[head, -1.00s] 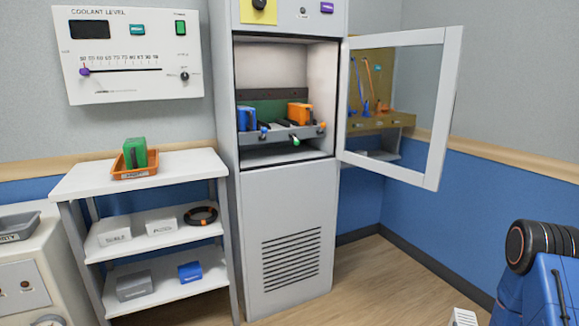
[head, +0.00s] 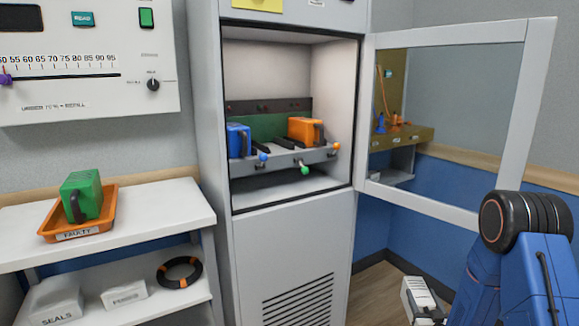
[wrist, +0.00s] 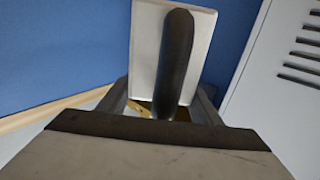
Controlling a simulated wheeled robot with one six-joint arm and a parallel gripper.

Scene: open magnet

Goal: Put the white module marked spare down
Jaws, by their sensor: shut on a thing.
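The white module (wrist: 146,50) fills the upper middle of the wrist view, its dark handle (wrist: 176,60) towards me. My gripper (wrist: 163,104) is shut on that handle. In the head view the white module (head: 416,296) shows low at the right, in front of the open cabinet door and clear of the cabinet. The spare marking cannot be read. A rack (head: 285,166) inside the open cabinet holds a blue module (head: 238,141) at left and an orange module (head: 303,130) at right, with an unfilled middle place between them. A green-knobbed lever (head: 304,169) is at its front.
The cabinet door (head: 540,110) stands open to the right. A shelf unit (head: 165,217) at left bears an orange tray labelled FAULTY (head: 77,235) with a green module (head: 82,195). Bare shelf top lies right of the tray. A black-orange ring (head: 180,271) and boxes are below.

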